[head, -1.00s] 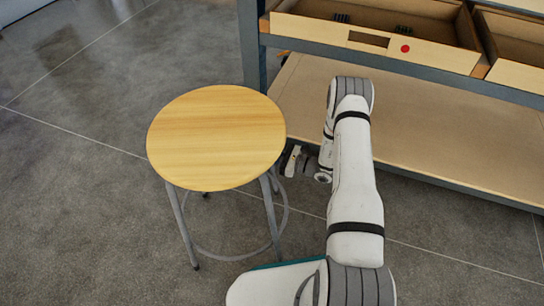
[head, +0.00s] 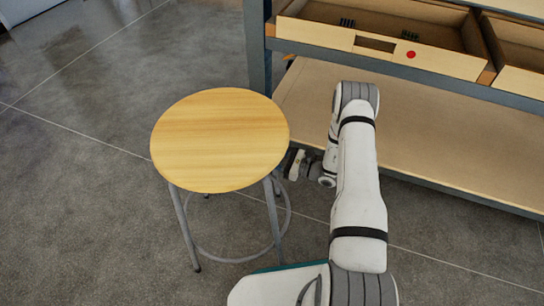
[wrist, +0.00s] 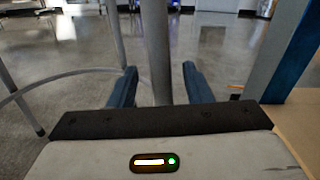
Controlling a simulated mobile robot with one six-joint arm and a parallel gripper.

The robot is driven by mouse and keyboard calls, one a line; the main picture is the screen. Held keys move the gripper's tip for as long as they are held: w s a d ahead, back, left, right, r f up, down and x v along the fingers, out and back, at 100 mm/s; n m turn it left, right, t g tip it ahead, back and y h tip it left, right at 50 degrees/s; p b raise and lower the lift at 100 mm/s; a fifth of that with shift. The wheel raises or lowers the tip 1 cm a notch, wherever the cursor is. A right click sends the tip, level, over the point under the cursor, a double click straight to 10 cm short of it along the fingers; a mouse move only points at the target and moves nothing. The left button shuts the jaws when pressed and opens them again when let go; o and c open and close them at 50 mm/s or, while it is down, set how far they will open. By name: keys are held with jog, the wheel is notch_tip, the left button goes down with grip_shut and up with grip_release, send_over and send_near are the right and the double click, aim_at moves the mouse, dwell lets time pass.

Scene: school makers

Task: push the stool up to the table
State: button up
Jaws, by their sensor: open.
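The stool (head: 220,140) has a round light-wood seat and grey metal legs with a ring, and stands upright on the floor. The table is a grey-framed workbench (head: 400,75) at the upper right, with a small gap between it and the seat in the head view. My gripper (head: 291,163) is low, just right of the seat, its fingertips partly hidden by the seat edge. In the wrist view my gripper (wrist: 160,85) is open, and a stool leg (wrist: 156,45) shows between its two blue fingers. I cannot tell whether they touch the leg.
The workbench has open wooden drawers (head: 375,40), one with a red dot, and a wide low shelf (head: 420,130). Its blue-grey post (wrist: 290,50) stands right of my gripper in the wrist view. The grey floor (head: 80,190) left of the stool is clear.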

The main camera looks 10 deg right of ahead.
jog(key=p+v, duration=0.2)
jog(key=v, duration=0.5)
dwell(0.4)
